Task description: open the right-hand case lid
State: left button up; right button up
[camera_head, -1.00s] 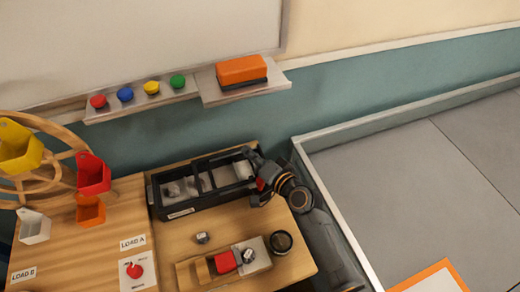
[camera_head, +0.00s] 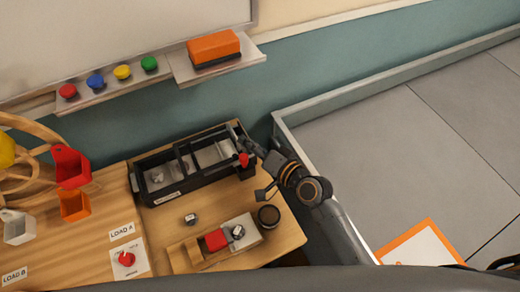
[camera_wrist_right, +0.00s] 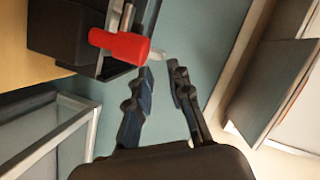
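The black case (camera_head: 165,198) sits at the back of the wooden table in the head view, split by dark bars into compartments. I cannot clearly tell a clear lid over its right-hand part. A red handle (camera_head: 244,160) sits at the case's right end; it is large in the right wrist view (camera_wrist_right: 118,46), with a pale tip. My right gripper (camera_head: 254,148) is beside that end. In the wrist view its fingers (camera_wrist_right: 161,70) are apart with nothing held between them, just beside the handle's tip and not visibly gripping it. My left gripper is not in view.
A wooden block holder with a red block (camera_head: 215,239), a dark round cup (camera_head: 268,216) and a small metal piece (camera_head: 190,218) are in front of the case. The wall ledge (camera_head: 218,68) is behind. Grey floor (camera_head: 400,150) lies right of the table.

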jog(key=shift+v, duration=2.4)
